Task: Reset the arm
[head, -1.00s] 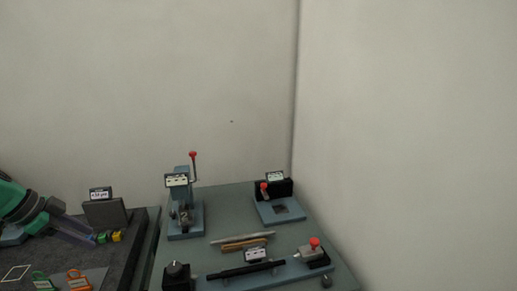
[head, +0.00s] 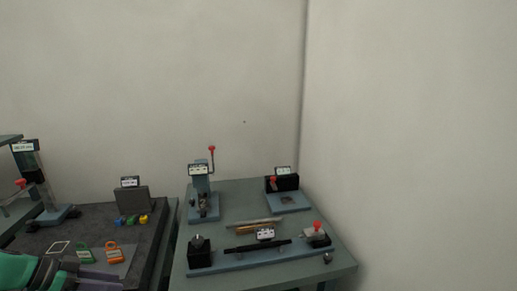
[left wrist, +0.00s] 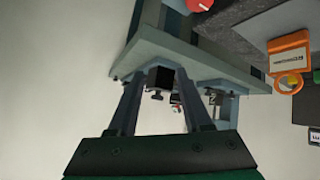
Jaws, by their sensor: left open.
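My left gripper (head: 98,281) shows at the bottom left of the head view, in front of the dark table (head: 80,222), beside the orange and green tags. In the left wrist view its two fingers (left wrist: 160,78) are apart with nothing between them. A table edge and a small dark block lie beyond the fingers there. My right gripper is in neither view.
The green-grey bench (head: 225,268) carries a red-knobbed lever press (head: 202,190), a black-backed fixture (head: 285,188) and a long black bar fixture (head: 258,246). An orange tag (head: 114,252), a green tag (head: 84,253) and small coloured blocks (head: 132,220) lie on the dark table.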

